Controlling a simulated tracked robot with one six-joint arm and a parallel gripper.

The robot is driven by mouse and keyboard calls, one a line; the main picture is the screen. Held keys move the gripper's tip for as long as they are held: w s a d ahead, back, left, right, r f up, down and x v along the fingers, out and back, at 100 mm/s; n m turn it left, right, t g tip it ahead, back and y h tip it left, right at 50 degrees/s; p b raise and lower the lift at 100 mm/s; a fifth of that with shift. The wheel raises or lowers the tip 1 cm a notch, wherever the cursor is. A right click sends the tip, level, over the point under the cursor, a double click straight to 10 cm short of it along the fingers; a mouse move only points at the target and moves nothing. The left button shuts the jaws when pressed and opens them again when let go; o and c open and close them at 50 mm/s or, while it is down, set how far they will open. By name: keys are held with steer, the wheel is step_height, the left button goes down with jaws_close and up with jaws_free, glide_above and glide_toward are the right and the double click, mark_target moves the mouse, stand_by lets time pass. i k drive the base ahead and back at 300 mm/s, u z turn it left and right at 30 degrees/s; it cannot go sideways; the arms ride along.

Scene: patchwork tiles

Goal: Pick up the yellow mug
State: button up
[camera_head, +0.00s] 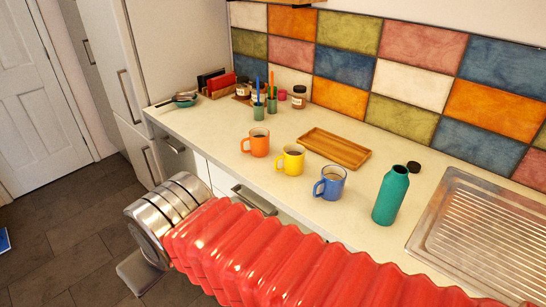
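The yellow mug (291,160) stands upright on the pale counter, with its handle to the left. It is between an orange mug (257,143) on its left and a blue mug (331,183) on its right. The three mugs stand in a slanting row, apart from one another. My red ribbed arm crosses the bottom of the view, below the mugs. Its silver metal part is at the lower left, in front of the counter edge. I cannot make out any gripper fingers.
A wooden tray (335,149) lies behind the mugs. A green bottle (391,196) stands to the right, with a dark cap (414,167) behind it. Farther right is a metal drainboard (480,240). Counter left of the orange mug is clear.

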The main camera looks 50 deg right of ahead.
mark_target(289, 162)
steer(key=z, duration=0.05)
steer(key=i, duration=0.85)
